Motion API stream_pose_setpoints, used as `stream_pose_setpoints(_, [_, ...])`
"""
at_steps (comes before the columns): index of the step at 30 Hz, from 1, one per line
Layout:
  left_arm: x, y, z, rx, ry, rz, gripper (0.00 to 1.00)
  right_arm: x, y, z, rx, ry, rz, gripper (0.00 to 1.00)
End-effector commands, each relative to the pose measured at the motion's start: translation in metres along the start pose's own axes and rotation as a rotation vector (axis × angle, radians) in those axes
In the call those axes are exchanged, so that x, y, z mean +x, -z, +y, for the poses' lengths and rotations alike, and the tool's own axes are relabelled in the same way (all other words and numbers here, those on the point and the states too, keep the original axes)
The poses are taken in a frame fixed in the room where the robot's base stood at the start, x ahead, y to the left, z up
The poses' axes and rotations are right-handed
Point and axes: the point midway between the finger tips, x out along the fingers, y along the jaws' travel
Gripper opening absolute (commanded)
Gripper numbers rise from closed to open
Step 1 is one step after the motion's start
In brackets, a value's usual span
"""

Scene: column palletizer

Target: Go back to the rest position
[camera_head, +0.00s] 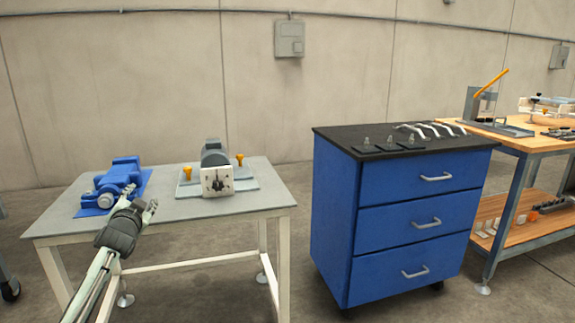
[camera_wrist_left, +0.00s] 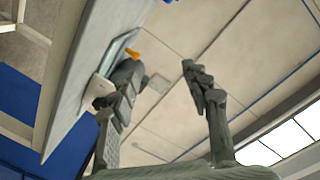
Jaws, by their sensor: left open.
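My left gripper (camera_head: 142,207) reaches in from the lower left in the head view, at the front left part of the grey table (camera_head: 240,203). It is open and empty. Its two fingers stand apart in the left wrist view (camera_wrist_left: 165,95), with the wall and ceiling behind the gap. In the head view it overlaps the front of a blue device (camera_head: 120,176) on a blue mat; I cannot tell whether they touch. My right gripper shows in neither view.
A grey machine with a white square face (camera_head: 217,181) and orange knobs stands on the table. A blue drawer cabinet (camera_head: 415,186) with a black top holds several small parts and handles. A wooden workbench (camera_head: 528,141) stands at the right. Floor shows between table and cabinet.

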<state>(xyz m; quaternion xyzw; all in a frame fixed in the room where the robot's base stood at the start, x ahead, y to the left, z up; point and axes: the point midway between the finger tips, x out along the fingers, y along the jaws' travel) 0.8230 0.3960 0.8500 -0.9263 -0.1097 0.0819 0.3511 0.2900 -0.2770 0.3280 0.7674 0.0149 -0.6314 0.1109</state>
Motion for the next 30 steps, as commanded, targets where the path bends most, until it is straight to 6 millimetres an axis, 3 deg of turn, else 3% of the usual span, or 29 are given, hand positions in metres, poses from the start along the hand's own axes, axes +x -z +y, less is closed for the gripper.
stream_pose_setpoints(3, [-0.006,-0.045,0.024,-0.163,-0.084,-0.202,0.48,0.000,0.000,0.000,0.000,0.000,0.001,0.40])
stream_pose_setpoints(8, [-0.029,-0.095,0.064,-0.331,-0.197,-0.447,0.48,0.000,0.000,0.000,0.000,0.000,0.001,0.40])
stream_pose_setpoints(17, [-0.095,-0.185,0.157,-0.285,-0.302,-0.565,0.48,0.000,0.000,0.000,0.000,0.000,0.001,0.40])
stream_pose_setpoints(23, [-0.179,-0.265,0.232,-0.257,-0.403,-0.693,0.48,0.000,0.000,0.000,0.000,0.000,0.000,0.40])
stream_pose_setpoints(30, [-0.320,-0.357,0.309,-0.230,-0.533,-0.871,0.48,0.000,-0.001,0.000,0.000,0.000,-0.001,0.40])
